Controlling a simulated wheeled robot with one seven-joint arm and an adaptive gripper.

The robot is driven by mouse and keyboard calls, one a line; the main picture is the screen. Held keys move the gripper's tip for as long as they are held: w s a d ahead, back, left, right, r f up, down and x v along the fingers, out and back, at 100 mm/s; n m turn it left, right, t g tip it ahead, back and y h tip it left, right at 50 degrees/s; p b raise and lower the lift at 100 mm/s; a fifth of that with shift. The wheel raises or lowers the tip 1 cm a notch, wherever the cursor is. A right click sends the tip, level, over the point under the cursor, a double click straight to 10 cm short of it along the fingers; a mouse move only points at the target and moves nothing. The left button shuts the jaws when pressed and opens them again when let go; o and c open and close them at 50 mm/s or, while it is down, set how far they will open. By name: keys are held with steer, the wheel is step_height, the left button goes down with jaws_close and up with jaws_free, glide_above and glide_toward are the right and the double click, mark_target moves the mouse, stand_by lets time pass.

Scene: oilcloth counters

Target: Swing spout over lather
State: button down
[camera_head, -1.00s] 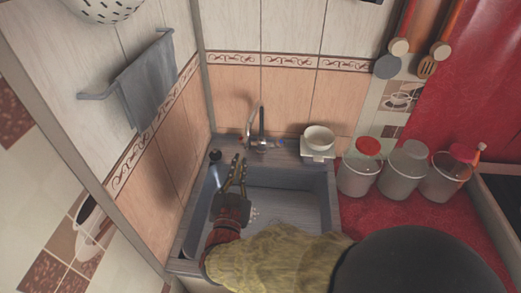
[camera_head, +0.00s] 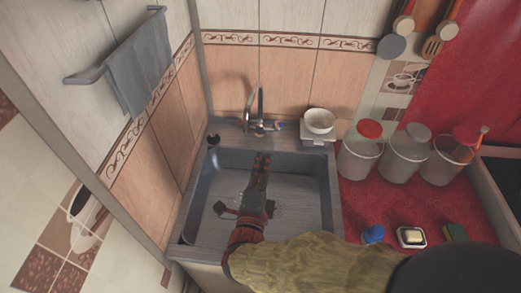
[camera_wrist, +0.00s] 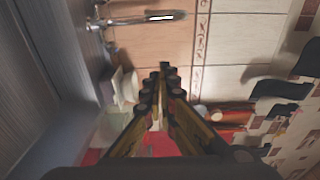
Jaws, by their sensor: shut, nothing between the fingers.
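The tap's spout (camera_head: 261,100) is a thin chrome tube standing at the back rim of the sink (camera_head: 328,185). In the wrist view the spout (camera_wrist: 150,18) lies across the top left, clear of the fingers. Pale flecks of lather (camera_head: 277,209) lie on the sink floor, partly hidden by my arm. My gripper (camera_head: 263,157) is above the basin, in front of the tap and apart from it in both views. Its fingers (camera_wrist: 163,68) are shut and empty.
Several lidded jars, including a red-lidded one (camera_head: 360,155), line the red counter. A soap dish (camera_head: 411,237), a blue object (camera_head: 373,234) and a sponge (camera_head: 455,232) lie in front. Tiled wall closes the left.

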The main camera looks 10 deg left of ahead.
steer(key=w+a+b, duration=0.2)
steer(key=w+a, duration=0.1)
steer(key=w, duration=0.7)
steer(key=shift+a+b, duration=0.3)
steer(key=shift+a, duration=0.05)
steer(key=shift+a+b, duration=0.6)
steer(key=shift+a, duration=0.2)
